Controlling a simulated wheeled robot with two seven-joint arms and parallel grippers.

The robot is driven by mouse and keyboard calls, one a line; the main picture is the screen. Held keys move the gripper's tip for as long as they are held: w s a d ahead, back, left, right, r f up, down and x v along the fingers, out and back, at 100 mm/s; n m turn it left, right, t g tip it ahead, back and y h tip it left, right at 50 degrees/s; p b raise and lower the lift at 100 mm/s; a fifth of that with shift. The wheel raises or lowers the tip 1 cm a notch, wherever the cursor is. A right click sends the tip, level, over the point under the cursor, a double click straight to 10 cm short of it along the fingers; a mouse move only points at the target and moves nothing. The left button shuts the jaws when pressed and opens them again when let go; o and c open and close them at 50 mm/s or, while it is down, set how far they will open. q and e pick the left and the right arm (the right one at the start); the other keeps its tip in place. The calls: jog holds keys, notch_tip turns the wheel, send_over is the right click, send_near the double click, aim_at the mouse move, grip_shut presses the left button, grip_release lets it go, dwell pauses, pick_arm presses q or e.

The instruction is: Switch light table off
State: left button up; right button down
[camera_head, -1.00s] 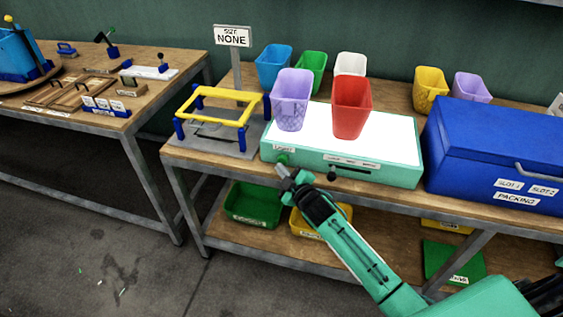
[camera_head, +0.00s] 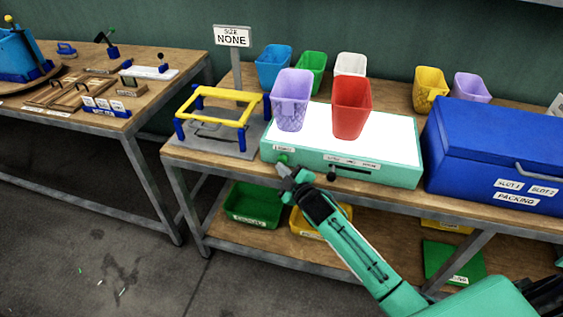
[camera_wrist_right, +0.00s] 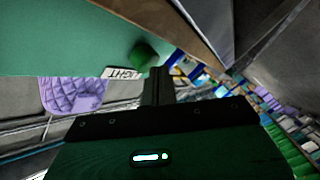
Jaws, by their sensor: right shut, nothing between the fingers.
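The light table (camera_head: 400,172) is a teal box with a bright white top, on the wooden bench. A round green button (camera_head: 283,158) sits at the left end of its front face under a small label. A dark slider (camera_head: 349,173) sits mid-front below another label. My right gripper (camera_head: 282,170) is shut and empty, its tip just below and in front of the green button. In the right wrist view the green button (camera_wrist_right: 143,54) stands out close beyond the fingers (camera_wrist_right: 157,75), beside a label reading "LIGHT". I cannot tell whether they touch. My left gripper is not in view.
A purple basket (camera_head: 291,100) and a red bin (camera_head: 351,107) stand on the lit top. A blue packing box (camera_head: 493,145) is to the right, a yellow frame (camera_head: 217,105) to the left. Green (camera_head: 252,205) and yellow bins sit on the shelf below.

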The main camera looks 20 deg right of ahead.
jog(key=shift+w+d, duration=0.15)
jog(key=shift+w, duration=0.05)
jog(key=shift+w+d, duration=0.1)
jog(key=shift+w, duration=0.1)
dwell(0.5)
jog(key=shift+s, duration=0.1)
jog(key=shift+s+a+p, duration=0.3)
jog(key=shift+s+a, duration=0.05)
jog(key=shift+s, duration=0.15)
jog(key=s+a+p, duration=0.2)
jog(key=s+a, duration=0.1)
jog(key=s, duration=0.2)
jog(key=shift+a, duration=0.2)
jog(key=shift+f, duration=0.1)
dwell(0.5)
